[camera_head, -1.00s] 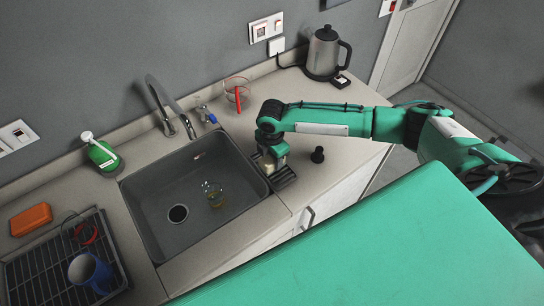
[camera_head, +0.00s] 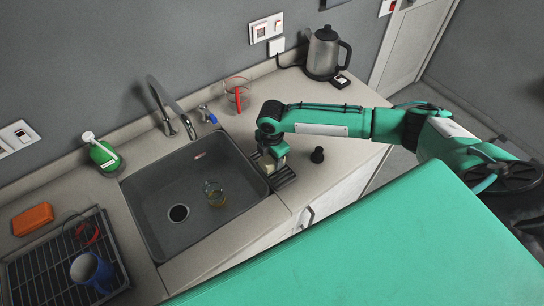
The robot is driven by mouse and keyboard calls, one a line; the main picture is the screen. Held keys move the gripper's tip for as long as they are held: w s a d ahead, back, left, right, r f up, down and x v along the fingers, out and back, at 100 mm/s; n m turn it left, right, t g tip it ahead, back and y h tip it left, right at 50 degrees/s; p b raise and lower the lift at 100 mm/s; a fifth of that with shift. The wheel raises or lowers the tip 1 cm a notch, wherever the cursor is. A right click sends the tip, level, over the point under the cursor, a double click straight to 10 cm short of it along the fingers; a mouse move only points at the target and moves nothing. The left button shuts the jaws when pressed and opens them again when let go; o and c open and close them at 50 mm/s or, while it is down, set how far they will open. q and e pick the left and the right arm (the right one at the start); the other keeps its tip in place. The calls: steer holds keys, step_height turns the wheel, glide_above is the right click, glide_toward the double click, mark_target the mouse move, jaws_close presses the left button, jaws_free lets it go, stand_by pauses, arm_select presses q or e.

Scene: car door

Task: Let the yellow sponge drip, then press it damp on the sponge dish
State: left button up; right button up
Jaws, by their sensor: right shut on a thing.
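My right gripper (camera_head: 271,159) comes in from the right and points down at the right edge of the sink. It is shut on the yellow sponge (camera_head: 268,163), of which only a small pale piece shows between the fingers. The dark, slatted sponge dish (camera_head: 284,179) lies on the counter just right of the sink, directly under and beside the gripper. I cannot tell whether the sponge touches the dish. My left gripper is not in view.
The grey sink (camera_head: 160,225) holds a glass (camera_head: 214,193). A black knob-like object (camera_head: 317,155) stands right of the dish. The tap (camera_head: 165,105), a red-handled clear cup (camera_head: 238,94) and a kettle (camera_head: 324,52) are behind.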

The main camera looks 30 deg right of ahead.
steer(key=shift+s+f+p, duration=0.2)
steer(key=shift+f+p, duration=0.05)
steer(key=shift+p, duration=0.1)
stand_by(0.9)
steer(key=r+p, duration=0.2)
steer(key=shift+w+r+p, duration=0.2)
steer(key=shift+r+p, duration=0.8)
steer(key=shift+r, duration=3.1)
